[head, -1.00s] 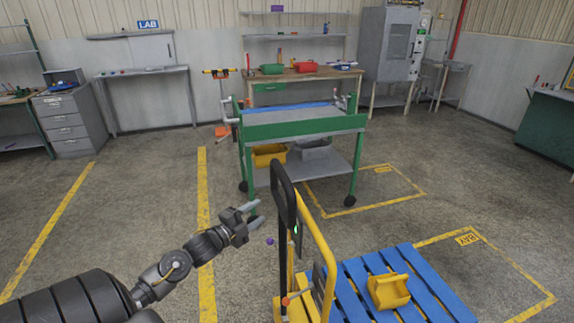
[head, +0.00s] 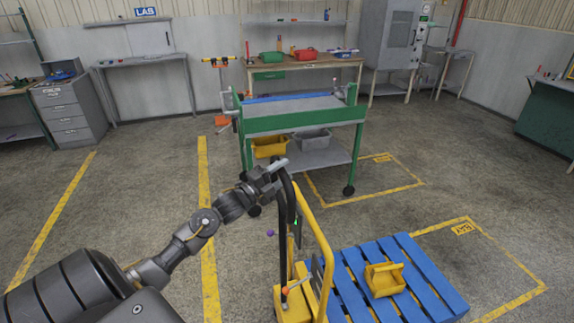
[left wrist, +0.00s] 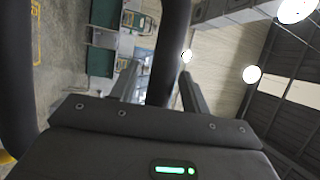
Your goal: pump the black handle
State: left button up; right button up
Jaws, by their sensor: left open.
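The black handle (head: 289,200) is an upright loop on top of the yellow pallet truck (head: 292,305). My left gripper (head: 274,176) is at the upper part of the handle, and its fingers are open. In the left wrist view one bar of the handle (left wrist: 170,45) runs between the two spread fingers (left wrist: 160,88). I cannot tell whether either finger touches it. Another dark bar (left wrist: 16,80) shows at the left edge of that view. The gripper hides part of the handle's top in the head view. My right gripper is not in view.
A blue pallet (head: 352,262) with a yellow bin (head: 384,280) on it lies right of the truck. A green wheeled cart (head: 300,122) stands behind the handle. The floor left of the truck is open, with yellow lines.

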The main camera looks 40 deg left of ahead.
pick_arm(q)
jog(key=shift+x, duration=1)
grip_shut()
